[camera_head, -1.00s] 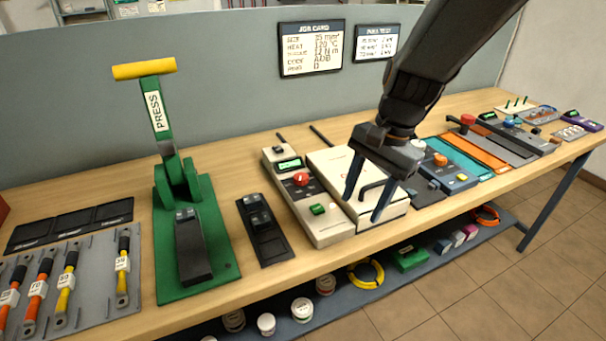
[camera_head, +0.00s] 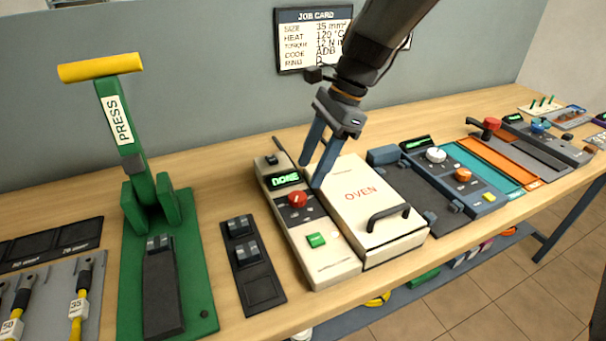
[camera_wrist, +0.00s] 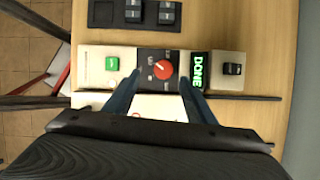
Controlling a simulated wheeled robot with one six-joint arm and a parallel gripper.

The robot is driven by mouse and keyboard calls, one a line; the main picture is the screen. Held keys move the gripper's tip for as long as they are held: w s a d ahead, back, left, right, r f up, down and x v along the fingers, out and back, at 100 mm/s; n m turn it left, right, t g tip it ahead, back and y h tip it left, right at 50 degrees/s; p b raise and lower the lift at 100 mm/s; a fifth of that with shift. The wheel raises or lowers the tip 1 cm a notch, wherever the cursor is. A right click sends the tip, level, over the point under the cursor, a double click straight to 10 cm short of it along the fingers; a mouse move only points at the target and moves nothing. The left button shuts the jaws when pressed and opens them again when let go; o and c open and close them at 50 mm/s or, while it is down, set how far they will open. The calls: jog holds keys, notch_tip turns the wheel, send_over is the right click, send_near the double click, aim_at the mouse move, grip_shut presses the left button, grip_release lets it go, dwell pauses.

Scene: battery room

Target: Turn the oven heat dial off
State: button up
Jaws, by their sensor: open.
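The oven (camera_head: 350,190) is a cream box with a dark handle, its lid shut. Its control panel (camera_head: 325,262) lies along its left side. The red heat dial (camera_head: 298,199) sits on a black plate with white marks, below a green display (camera_head: 287,180) reading DONE. The dial (camera_wrist: 163,69) also shows in the wrist view, its white pointer slanting. A green button (camera_head: 316,240) is on the panel. My gripper (camera_head: 310,175) is open and empty above the panel's edge. In the wrist view its fingers (camera_wrist: 156,80) straddle the dial's column, apart from it as far as I can tell.
A green press (camera_head: 165,235) with a yellow handle stands left. A black tray (camera_head: 262,292) with dark blocks lies between press and oven. A blue device (camera_head: 455,180) with knobs stands right of the oven. A dark switch (camera_wrist: 232,69) sits beyond the display.

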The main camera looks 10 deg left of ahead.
aim_at(297, 196)
jog(key=x, duration=0.5)
jog(key=w+p+x, duration=0.1)
jog(key=x, duration=0.1)
jog(key=shift+s+a+f, duration=0.1)
jog(key=shift+f, duration=0.35)
jog(key=c, duration=1)
jog(key=shift+c, duration=0.2)
